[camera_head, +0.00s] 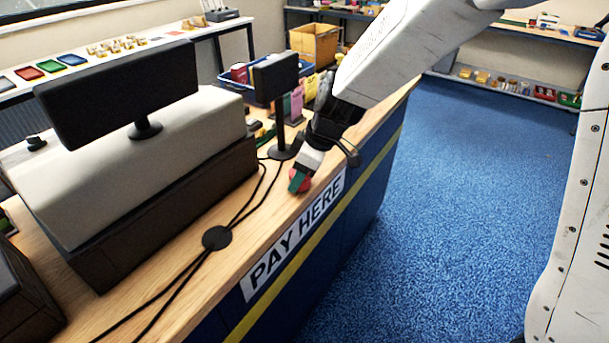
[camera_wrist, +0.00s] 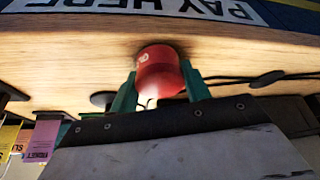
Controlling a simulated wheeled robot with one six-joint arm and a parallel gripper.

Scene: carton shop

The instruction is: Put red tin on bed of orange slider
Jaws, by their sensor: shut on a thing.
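The red tin (camera_wrist: 159,72) is held between the green fingertips of my gripper (camera_wrist: 157,92) in the wrist view. The fingers press on its two sides. In the head view my gripper (camera_head: 300,181) is low over the front edge of the wooden counter, just above the PAY HERE sign, with a little of the red tin (camera_head: 305,186) showing beside the green fingers. I cannot tell whether the tin touches the counter. I cannot make out an orange slider in either view.
The counter (camera_head: 225,243) carries a dark monitor (camera_head: 120,95), a small screen on a stand (camera_head: 276,78) and black cables with a round hub (camera_head: 216,238). Coloured packets (camera_wrist: 40,140) and a blue crate (camera_head: 233,86) are farther along. Blue floor (camera_head: 450,200) is open at right.

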